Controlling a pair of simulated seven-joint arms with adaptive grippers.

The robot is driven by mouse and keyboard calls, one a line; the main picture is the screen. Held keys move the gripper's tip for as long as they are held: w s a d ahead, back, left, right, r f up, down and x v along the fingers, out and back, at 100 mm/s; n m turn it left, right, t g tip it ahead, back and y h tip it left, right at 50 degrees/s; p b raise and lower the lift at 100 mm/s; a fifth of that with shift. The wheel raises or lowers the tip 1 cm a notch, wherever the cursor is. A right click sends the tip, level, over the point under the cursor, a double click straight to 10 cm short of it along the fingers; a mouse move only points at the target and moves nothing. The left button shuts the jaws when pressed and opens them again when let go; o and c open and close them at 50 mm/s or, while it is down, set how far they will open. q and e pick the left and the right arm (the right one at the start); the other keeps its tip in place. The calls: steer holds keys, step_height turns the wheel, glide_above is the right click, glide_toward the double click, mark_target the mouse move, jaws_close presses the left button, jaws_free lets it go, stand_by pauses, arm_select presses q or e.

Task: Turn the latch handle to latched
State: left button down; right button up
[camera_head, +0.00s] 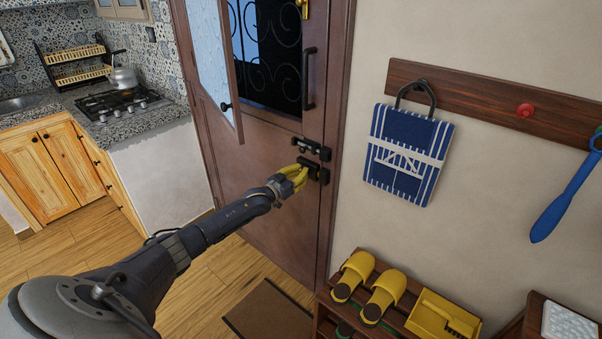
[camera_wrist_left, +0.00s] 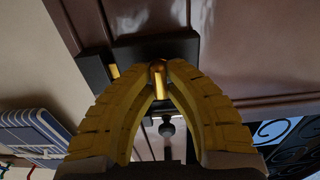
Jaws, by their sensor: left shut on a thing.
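The latch is a dark fitting (camera_head: 311,168) on the brown door (camera_head: 240,170), near the door's right edge. My left gripper (camera_head: 299,172) has yellow fingers and is at this fitting in the head view. In the left wrist view, the dark latch plate (camera_wrist_left: 140,47) fills the top middle. The left gripper's fingertips (camera_wrist_left: 160,70) close on a small brass-coloured latch handle (camera_wrist_left: 159,82) in front of the plate. The fingers partly hide the handle, so its exact angle is hard to tell. My right gripper is not in view.
A second dark bolt (camera_head: 309,148) sits just above the latch, and a vertical pull handle (camera_head: 308,78) is higher up. A window panel (camera_head: 215,60) stands open on the left. A blue bag (camera_head: 405,155) hangs on the right wall above a shoe rack (camera_head: 385,315).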

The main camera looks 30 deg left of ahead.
arm_select(q)
steer(key=c, duration=1.4)
jaws_free()
steer(key=shift+s+a+f, duration=0.1)
steer(key=shift+s, duration=0.4)
steer(key=s+a, duration=0.1)
steer(key=s, duration=0.9)
steer(key=shift+s+a, duration=0.25)
steer(key=shift+s, duration=0.15)
